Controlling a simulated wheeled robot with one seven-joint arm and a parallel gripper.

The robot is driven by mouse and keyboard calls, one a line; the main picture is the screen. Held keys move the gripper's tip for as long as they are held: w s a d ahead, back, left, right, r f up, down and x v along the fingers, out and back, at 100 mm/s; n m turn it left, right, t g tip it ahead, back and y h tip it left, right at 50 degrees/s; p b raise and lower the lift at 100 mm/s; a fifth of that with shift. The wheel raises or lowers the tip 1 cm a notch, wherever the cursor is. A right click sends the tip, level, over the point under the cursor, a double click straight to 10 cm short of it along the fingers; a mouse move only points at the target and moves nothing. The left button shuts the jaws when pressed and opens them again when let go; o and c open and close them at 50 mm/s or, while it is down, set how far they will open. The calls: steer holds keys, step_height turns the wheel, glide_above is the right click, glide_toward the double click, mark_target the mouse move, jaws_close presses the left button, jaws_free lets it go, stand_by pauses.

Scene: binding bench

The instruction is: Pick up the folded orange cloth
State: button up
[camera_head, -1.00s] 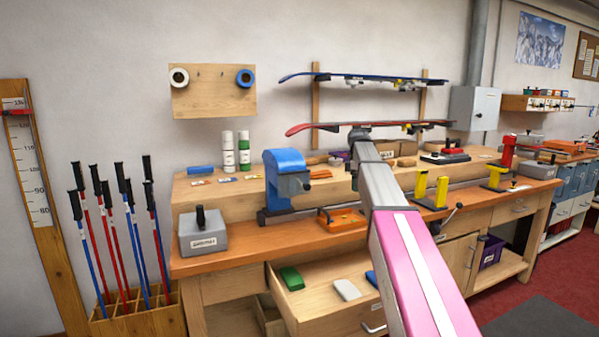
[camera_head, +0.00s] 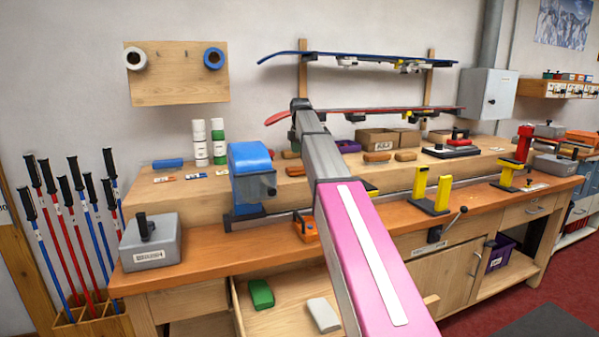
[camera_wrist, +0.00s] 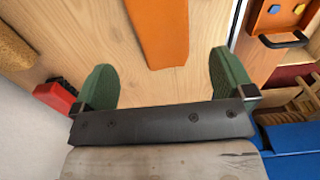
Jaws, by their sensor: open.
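A flat orange strip with straight edges, which looks like the folded orange cloth (camera_wrist: 160,30), lies on a pale wooden surface at the top middle of the wrist view. Its far end is cut off by the frame. My gripper (camera_wrist: 164,82) is open, with its two green fingers apart and nothing between them. The near end of the cloth lies just beyond the fingertips, roughly centred between them. In the head view my arm hides the gripper, and I cannot make out the cloth there.
An orange tool with a black handle (camera_wrist: 285,15) is right of the cloth, past the wood's edge. A red object (camera_wrist: 55,97) and a brown block (camera_wrist: 15,55) are at left. A blue machine (camera_head: 250,172) stands left of my arm. An open drawer (camera_head: 285,318) juts out below the bench.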

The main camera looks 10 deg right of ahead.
mark_target(301, 167)
steer(key=shift+s+f, duration=0.2)
steer(key=shift+f, duration=3.15)
steer(key=c, duration=1)
